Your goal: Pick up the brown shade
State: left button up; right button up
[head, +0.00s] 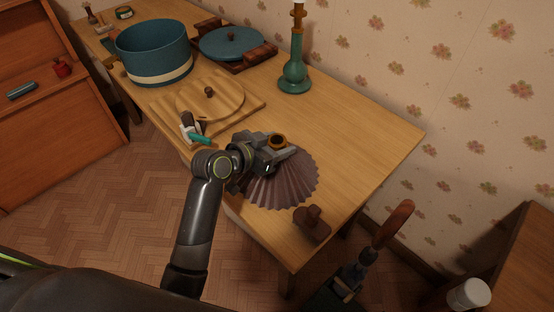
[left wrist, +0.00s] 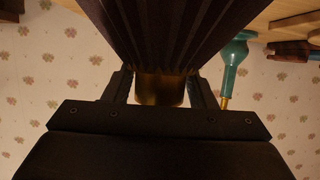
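The brown shade (head: 283,183) is a pleated, fan-like cone near the front right edge of the wooden table, with a brass ring (head: 278,141) at its narrow end. My left gripper (head: 280,154) is at that narrow end. In the left wrist view, the dark pleats of the shade (left wrist: 165,28) fill the top. The brass collar sits between the two fingers of my left gripper (left wrist: 160,90), which look closed against it. Part of the shade is hidden behind my left gripper and wrist. A dark mechanism at the bottom of the head view may be my right gripper (head: 347,284); its fingers are unclear.
On the table (head: 365,130) are a green lamp base (head: 294,77), a blue pot (head: 154,55), a blue lid (head: 231,44), a wooden lid (head: 210,101) and a dark brown block (head: 312,224). A brown-handled object (head: 393,225) stands beyond the right edge.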

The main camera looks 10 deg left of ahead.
pick_arm(q)
jog(key=shift+s+f, duration=0.1)
jog(key=c, duration=0.7)
notch_tip(320, 180, up, 10)
jog(key=shift+r, duration=0.1)
jog(key=shift+c, duration=0.2)
jog(key=shift+r, duration=0.1)
